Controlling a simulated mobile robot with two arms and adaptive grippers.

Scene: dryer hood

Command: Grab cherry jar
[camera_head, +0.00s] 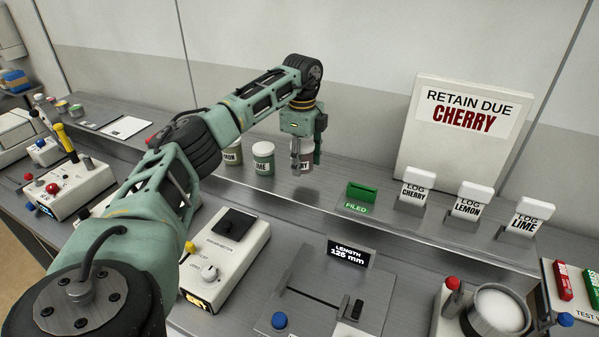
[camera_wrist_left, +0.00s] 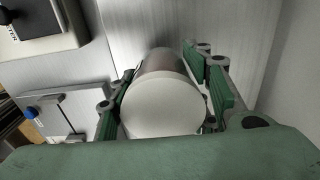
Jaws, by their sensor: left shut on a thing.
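The cherry jar (camera_head: 306,160) stands upright on the raised shelf, at the right end of a row of jars. Its label is partly hidden, with only the end of the word showing. My left gripper (camera_head: 302,155) reaches down over it with a finger in front, and is shut on it. In the left wrist view the jar's pale round lid (camera_wrist_left: 162,106) and brownish side sit between the green finger pads of the gripper (camera_wrist_left: 165,95). The lime jar (camera_head: 263,158) stands to its left, and the lemon jar (camera_head: 232,151) is partly hidden behind my arm. My right gripper is not in view.
A sign reading "RETAIN DUE CHERRY" (camera_head: 462,138) stands behind on the right. A green "FILED" holder (camera_head: 361,194) and log cards for cherry (camera_head: 413,190), lemon (camera_head: 470,202) and lime (camera_head: 528,217) stand along the shelf. Instruments, including a length gauge (camera_head: 347,255), sit on the lower bench.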

